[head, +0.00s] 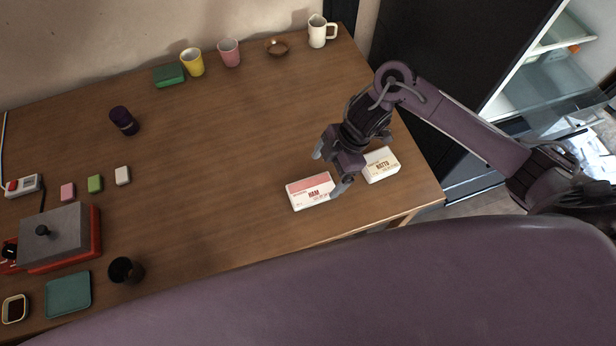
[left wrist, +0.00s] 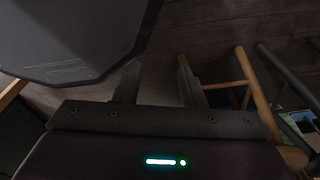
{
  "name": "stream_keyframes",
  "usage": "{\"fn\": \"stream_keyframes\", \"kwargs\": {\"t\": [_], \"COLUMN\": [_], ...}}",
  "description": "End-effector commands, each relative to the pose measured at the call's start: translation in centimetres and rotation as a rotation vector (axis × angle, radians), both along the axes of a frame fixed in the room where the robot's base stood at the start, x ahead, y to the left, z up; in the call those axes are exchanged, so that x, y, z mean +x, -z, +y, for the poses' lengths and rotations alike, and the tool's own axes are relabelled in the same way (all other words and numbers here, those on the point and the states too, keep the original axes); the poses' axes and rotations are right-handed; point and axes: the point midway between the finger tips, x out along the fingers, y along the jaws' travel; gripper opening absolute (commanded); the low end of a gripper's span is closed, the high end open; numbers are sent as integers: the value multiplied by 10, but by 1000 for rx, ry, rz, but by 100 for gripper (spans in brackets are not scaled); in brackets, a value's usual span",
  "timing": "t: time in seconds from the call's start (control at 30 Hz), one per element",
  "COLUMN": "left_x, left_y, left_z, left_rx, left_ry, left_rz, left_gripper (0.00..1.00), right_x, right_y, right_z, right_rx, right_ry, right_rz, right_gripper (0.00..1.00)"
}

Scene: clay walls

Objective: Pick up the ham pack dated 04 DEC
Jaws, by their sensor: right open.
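A pink and white pack labelled HAM (head: 310,191) lies on the wooden table (head: 220,150) near its front edge, right of the middle. Its date print is too small to read. My right gripper (head: 332,170) is open and empty, just above and beside the ham pack, with one finger near the pack's right end. I cannot tell whether that finger touches it. My left gripper (left wrist: 157,82) shows in the left wrist view with its two fingers apart and nothing between them. It is not seen in the head view.
A white pack labelled NATTO (head: 381,165) lies right of the ham pack, close to my right gripper. Cups and a small brown bowl (head: 277,47) stand along the back. A red and grey appliance (head: 58,240) sits at left. The table's middle is clear.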

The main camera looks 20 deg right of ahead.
Motion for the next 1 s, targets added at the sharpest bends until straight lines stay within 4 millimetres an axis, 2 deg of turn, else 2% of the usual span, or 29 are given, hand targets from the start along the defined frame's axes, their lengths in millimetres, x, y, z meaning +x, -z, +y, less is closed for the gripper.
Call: {"fn": "stream_keyframes", "kwargs": {"t": [0.2,0.33,0.53,0.7,0.8,1.0], "left_x": [-25,-34,-27,-10,-8,-13], "left_y": [0,-3,-4,-6,-6,-5], "left_z": [1,2,1,0,-1,0], "left_rx": [3,4,2,0,-1,1], "left_ry": [0,0,0,0,0,0], "left_rz": [35,49,38,13,10,17], "left_gripper": [36,36,36,36,36,36], "right_x": [-1,0,1,1,1,1], "right_y": [22,37,61,64,64,64], "right_z": [12,23,33,34,34,33], "right_rx": [3,3,1,0,0,0], "right_ry": [-1,1,0,0,0,0], "right_rz": [2,4,0,-2,-2,-2], "right_gripper": [91,91,91,91,91,66]}}
